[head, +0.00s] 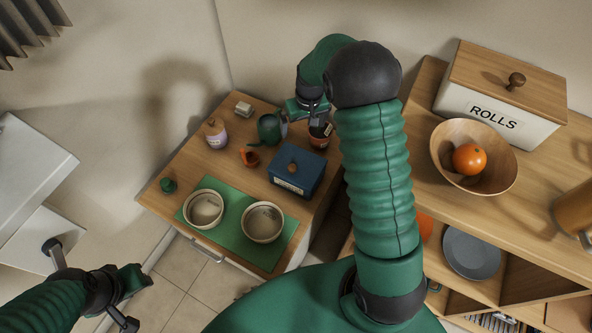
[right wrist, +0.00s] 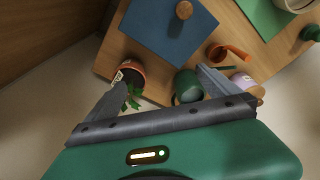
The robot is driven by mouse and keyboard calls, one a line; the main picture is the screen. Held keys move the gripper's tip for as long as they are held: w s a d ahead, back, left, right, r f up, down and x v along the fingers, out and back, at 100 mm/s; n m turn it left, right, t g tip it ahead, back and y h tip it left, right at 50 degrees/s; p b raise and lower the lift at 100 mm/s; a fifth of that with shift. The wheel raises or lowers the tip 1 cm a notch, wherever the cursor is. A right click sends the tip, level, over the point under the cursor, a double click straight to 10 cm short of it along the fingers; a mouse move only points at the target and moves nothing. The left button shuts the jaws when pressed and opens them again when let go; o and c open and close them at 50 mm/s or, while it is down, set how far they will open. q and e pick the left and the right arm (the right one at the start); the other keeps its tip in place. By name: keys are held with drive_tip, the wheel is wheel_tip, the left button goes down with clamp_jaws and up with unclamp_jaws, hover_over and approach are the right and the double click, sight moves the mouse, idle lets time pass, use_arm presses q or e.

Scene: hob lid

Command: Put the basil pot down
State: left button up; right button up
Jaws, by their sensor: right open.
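The basil pot (head: 319,138) is a small reddish-brown pot at the back right corner of the wooden cabinet top (head: 222,172), partly hidden by my right arm. In the right wrist view the basil pot (right wrist: 131,71) shows a pale label and green leaves, near the left-hand finger. It appears to stand on the top close to its edge. My right gripper (head: 304,124) is open above that corner, its fingers spread and nothing held between them; it also shows in the right wrist view (right wrist: 158,92). My left gripper (head: 130,297) is low at the left, away from the cabinet; its jaws are unclear.
A green watering can (head: 268,128) stands left of the pot. A blue box (head: 297,173) with a wooden knob is in front. A counter (head: 500,205) is at right.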

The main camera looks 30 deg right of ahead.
drive_tip(key=s+a+r+n, duration=0.1)
drive_tip(key=s+a+r, duration=0.1)
drive_tip(key=s+a, duration=0.7)
drive_tip(key=s+a+r+n, duration=0.1)
drive_tip(key=s+a+r, duration=0.1)
drive_tip(key=s+a, duration=0.6)
drive_tip(key=shift+s+a+r+n+t, duration=0.3)
drive_tip(key=shift+s+a+n, duration=0.1)
drive_tip(key=shift+s, duration=0.25)
